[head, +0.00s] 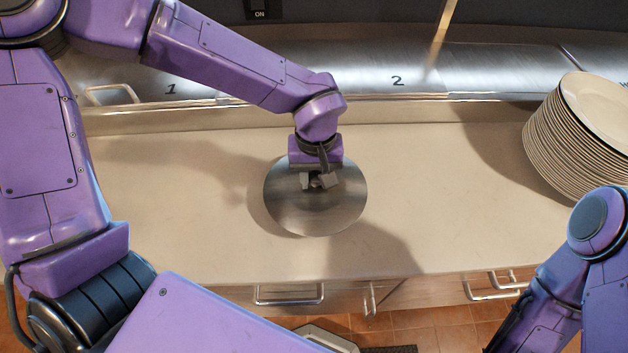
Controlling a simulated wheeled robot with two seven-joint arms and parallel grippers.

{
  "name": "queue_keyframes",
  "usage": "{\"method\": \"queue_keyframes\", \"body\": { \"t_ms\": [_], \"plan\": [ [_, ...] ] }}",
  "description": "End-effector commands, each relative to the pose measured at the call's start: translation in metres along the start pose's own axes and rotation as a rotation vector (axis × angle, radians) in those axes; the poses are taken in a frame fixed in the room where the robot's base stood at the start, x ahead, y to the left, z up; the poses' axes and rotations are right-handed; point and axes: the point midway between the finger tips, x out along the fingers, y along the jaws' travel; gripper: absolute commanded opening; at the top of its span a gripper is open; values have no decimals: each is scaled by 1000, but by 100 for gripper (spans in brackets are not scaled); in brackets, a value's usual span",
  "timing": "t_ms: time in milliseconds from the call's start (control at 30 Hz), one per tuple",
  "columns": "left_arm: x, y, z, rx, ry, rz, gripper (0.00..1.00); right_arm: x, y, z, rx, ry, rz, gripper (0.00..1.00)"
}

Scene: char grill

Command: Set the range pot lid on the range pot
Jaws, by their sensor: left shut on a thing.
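The pot lid (340,212) is a round, shiny metal disc in the middle of the head view, over the pale counter. My left gripper (318,184) is above its middle, shut on the lid's handle, which the fingers mostly hide. The lid casts a shadow on the counter to its lower left. I cannot tell how far above the counter it is. I see no range pot in this view. My right arm is at the lower right edge, and its gripper is not in view.
A tall stack of plates (575,140) stands at the right end of the counter (430,190). Behind the counter is a metal ledge with steel panels numbered 1 and 2. Drawers with bar handles (290,300) line the front. The counter beside the lid is clear.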

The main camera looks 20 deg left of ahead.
Motion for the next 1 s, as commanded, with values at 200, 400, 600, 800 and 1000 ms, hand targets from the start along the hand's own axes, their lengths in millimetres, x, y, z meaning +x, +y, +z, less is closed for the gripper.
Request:
{"method": "queue_keyframes", "body": {
  "t_ms": [200, 400, 600, 800, 1000],
  "plan": [
    [33, -4, -7, 0, 0, -5, 0, -8, 1, -3, 0, -1, 1, 38],
    [40, -4, -7, -3, -1, 0, 0, -8, 1, -3, 0, -1, 1, 38],
    [41, -4, -7, -2, -1, -1, 47, -7, 1, -3, 0, -1, 0, 38],
    [41, -4, -6, -2, -1, -1, 60, -7, 1, -3, 0, -1, 1, 38],
    [34, -3, -7, -3, 0, 2, 60, -7, 1, -2, 0, -1, 1, 38]
  ]
}}
